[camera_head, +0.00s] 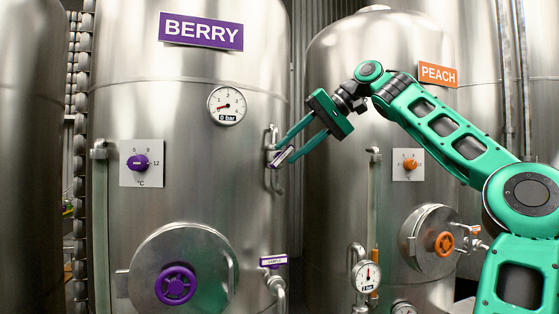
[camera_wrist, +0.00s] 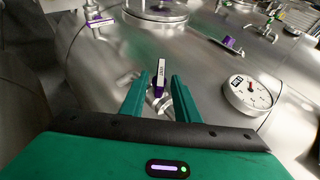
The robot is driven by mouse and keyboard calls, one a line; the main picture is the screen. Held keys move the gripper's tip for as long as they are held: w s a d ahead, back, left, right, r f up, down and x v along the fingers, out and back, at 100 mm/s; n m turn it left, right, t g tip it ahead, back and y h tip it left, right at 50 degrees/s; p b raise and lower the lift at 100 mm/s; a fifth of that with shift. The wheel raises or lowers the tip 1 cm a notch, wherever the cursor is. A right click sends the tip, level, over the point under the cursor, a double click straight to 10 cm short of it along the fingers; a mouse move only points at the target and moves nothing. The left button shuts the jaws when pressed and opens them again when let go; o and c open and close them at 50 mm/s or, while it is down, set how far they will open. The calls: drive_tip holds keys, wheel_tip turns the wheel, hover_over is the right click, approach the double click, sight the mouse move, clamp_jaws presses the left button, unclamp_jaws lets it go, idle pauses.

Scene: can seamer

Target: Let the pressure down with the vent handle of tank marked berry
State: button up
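The berry tank (camera_head: 190,90) is a steel vessel with a purple BERRY sign (camera_head: 201,31). Its vent handle (camera_head: 283,157) is a small purple lever with a white label, on a valve at the tank's right side. In the wrist view the handle (camera_wrist: 160,76) stands between the two green fingers, with a gap on each side. My gripper (camera_head: 281,156) is open around it; it also shows in the wrist view (camera_wrist: 161,84). The berry pressure gauge (camera_head: 227,105) is marked bar; its red needle points lower left. The gauge also shows in the wrist view (camera_wrist: 248,95).
The peach tank (camera_head: 340,80) stands close on the right, behind my arm. Below the vent are a purple-tagged sample tap (camera_head: 273,261) and a round hatch with a purple knob (camera_head: 175,285). A temperature dial (camera_head: 141,162) sits at left.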

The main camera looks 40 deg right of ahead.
sight(283, 152)
drive_tip(key=shift+x, duration=1.65)
clamp_jaws()
